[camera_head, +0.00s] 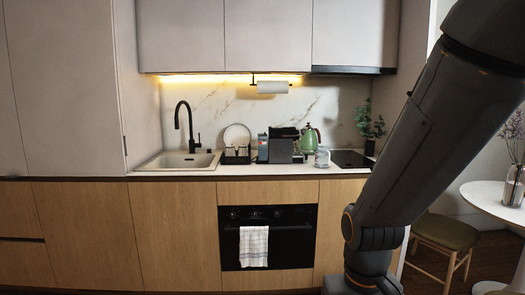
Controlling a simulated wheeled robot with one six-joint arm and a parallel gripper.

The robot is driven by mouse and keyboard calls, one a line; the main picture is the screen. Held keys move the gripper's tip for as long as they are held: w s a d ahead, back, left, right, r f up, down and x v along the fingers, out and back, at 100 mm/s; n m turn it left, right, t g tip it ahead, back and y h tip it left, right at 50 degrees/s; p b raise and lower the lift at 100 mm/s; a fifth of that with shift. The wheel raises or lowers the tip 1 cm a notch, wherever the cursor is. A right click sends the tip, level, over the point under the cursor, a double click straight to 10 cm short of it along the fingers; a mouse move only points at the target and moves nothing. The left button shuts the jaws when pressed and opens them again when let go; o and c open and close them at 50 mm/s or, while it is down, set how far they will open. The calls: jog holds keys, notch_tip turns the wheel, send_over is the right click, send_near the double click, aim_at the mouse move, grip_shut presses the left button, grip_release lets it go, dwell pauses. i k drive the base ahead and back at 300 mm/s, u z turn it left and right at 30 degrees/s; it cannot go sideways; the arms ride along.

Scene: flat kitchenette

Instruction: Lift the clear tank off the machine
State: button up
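A dark coffee machine (281,146) stands on the counter between the sink and the black hob. A narrow bluish upright part (263,148) sits against its left side and looks like the clear tank; it is too small to be sure. My arm crosses the right of the picture, well in front of the counter. My gripper is outside the picture, so whether it is open or shut does not show.
A dish rack with plates (236,146) stands left of the machine. A green kettle (310,139) and a pale jar (322,157) stand to its right. A paper roll (272,87) hangs above. A stool (440,232) and round table (499,202) are at right.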

aim_at(261, 141)
jog(key=u, duration=0.15)
jog(key=i, duration=2.55)
jog(key=u, duration=0.35)
